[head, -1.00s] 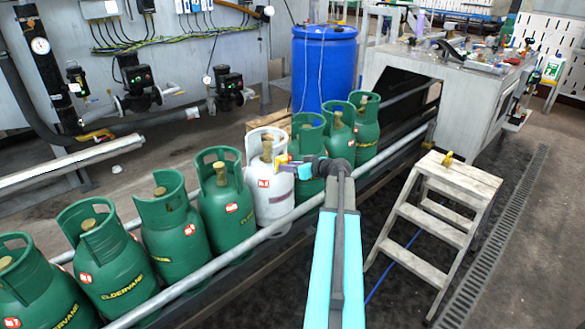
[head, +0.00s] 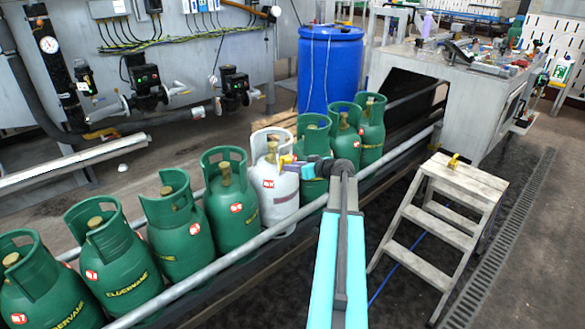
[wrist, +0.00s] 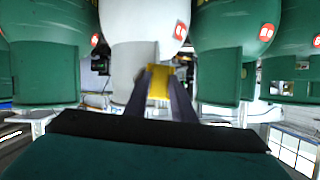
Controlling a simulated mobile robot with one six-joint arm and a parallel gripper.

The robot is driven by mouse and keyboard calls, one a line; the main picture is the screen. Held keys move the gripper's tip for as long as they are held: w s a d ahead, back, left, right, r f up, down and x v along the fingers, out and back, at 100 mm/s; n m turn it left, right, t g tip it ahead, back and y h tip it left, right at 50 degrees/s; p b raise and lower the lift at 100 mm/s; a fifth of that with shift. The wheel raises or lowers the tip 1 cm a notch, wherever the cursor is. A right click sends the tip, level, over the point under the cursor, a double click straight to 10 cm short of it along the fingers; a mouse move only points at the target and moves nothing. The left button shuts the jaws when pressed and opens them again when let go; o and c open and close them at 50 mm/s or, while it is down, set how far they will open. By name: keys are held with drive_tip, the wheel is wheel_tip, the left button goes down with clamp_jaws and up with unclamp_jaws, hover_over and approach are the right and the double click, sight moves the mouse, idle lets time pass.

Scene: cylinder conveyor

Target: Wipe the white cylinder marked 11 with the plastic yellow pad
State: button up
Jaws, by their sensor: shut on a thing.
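The white cylinder (head: 275,195) stands upright in the row of green ones on the conveyor. A small red label shows on its side, but I cannot read the number. It also fills the upper middle of the wrist view (wrist: 135,30). My gripper (head: 289,165) is at the cylinder's upper right side, just below its collar. In the wrist view, its dark fingers are shut on the yellow pad (wrist: 160,80), which lies in front of the white surface. The pad also shows small and yellow in the head view (head: 287,159). I cannot tell whether the pad touches the cylinder.
Green cylinders stand close on both sides, such as one at left (head: 232,215) and one at right (head: 314,150). A metal rail (head: 270,235) runs along the conveyor's near side. A wooden step stool (head: 465,180) stands at right. A blue drum (head: 330,70) is behind.

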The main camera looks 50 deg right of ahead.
drive_tip(key=shift+w+b, duration=0.4)
drive_tip(key=shift+w, duration=0.45)
idle(0.5)
drive_tip(key=shift+d, duration=0.15)
drive_tip(key=d+b, duration=0.2)
drive_tip(key=d, duration=0.1)
drive_tip(key=shift+s, duration=0.2)
idle(0.5)
drive_tip(key=shift+w+d+b, duration=0.1)
drive_tip(key=shift+d+b, duration=1.15)
drive_tip(key=shift+d, duration=0.3)
